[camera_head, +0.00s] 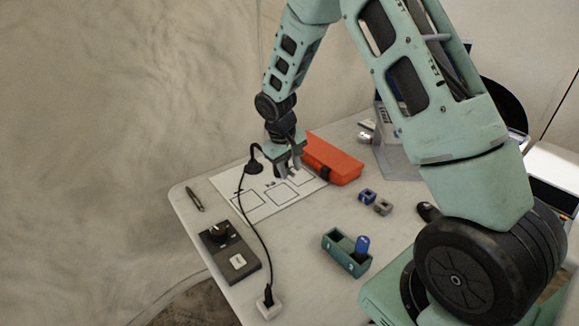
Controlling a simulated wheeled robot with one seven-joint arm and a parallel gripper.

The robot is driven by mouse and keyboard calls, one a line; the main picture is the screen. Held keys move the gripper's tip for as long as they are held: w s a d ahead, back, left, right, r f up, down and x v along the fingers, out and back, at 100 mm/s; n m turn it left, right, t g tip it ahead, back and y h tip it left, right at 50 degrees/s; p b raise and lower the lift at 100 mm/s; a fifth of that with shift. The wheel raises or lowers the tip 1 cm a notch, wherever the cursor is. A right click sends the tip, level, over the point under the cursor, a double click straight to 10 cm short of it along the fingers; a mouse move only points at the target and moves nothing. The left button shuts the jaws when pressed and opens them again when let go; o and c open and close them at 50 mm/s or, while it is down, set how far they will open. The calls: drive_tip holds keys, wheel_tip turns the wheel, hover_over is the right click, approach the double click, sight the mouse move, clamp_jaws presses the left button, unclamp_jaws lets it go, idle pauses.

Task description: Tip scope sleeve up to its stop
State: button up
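I cannot make out for certain which thing is the scope sleeve. A thin black curved stalk with a small round dark head (253,166) rises from a white block (269,304) at the table's front edge. The head hangs over the white printed sheet (240,200). My gripper (289,168) points down just right of that head, above the sheet's far part. Its two dark fingers look apart, with nothing clearly seen between them. Whether it touches anything is too small to tell.
An orange case (333,158) lies right of my gripper. A blue block (367,196) and a grey block (383,207) sit nearer. A green holder (345,255) bears a blue piece (362,245). A dark knob box (230,251) and a pen (194,199) are at left.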

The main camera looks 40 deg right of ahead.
clamp_jaws()
